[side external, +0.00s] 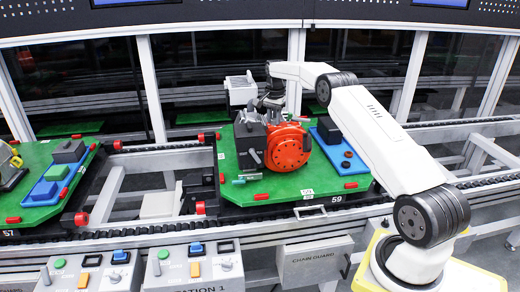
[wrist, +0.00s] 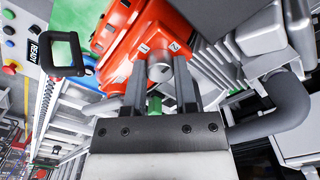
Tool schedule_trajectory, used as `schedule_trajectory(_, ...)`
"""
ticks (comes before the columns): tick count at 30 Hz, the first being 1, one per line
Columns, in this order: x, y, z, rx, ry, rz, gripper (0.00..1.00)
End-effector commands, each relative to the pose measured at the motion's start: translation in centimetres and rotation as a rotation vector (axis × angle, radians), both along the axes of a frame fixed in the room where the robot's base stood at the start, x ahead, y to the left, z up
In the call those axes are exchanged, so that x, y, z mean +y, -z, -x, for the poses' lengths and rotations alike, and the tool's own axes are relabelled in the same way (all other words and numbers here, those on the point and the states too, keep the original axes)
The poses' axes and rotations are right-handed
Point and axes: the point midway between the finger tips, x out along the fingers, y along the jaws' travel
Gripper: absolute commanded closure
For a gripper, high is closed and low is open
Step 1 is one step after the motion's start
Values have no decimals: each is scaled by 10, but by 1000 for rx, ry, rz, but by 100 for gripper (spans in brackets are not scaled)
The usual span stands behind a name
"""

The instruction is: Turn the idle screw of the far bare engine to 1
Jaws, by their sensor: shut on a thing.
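An engine with an orange round housing (side external: 288,147) and a grey body stands on the green pallet (side external: 225,165) marked 59. My gripper (side external: 270,100) is above the top of this engine. In the wrist view the fingers of my gripper (wrist: 160,80) are shut on a small round grey knob (wrist: 159,72), one finger on each side. The knob sits beside the orange housing (wrist: 125,25), close to small white labels with dark marks (wrist: 174,47). I cannot read the knob's setting. The side view is too small to show the knob.
A blue block (side external: 335,150) with dark round parts lies right of the engine. A white box (side external: 241,88) stands behind it. Pallet 57 (side external: 40,212) carries a blue block at left. Control boxes (side external: 195,268) line the front. In the wrist view a thick grey pipe (wrist: 280,115) passes close to my gripper's right.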

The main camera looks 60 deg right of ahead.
Motion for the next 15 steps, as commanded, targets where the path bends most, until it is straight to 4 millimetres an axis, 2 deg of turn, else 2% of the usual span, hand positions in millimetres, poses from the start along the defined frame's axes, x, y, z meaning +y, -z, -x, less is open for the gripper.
schedule_trajectory(15,0,-2,0,-3,-489,1,100)
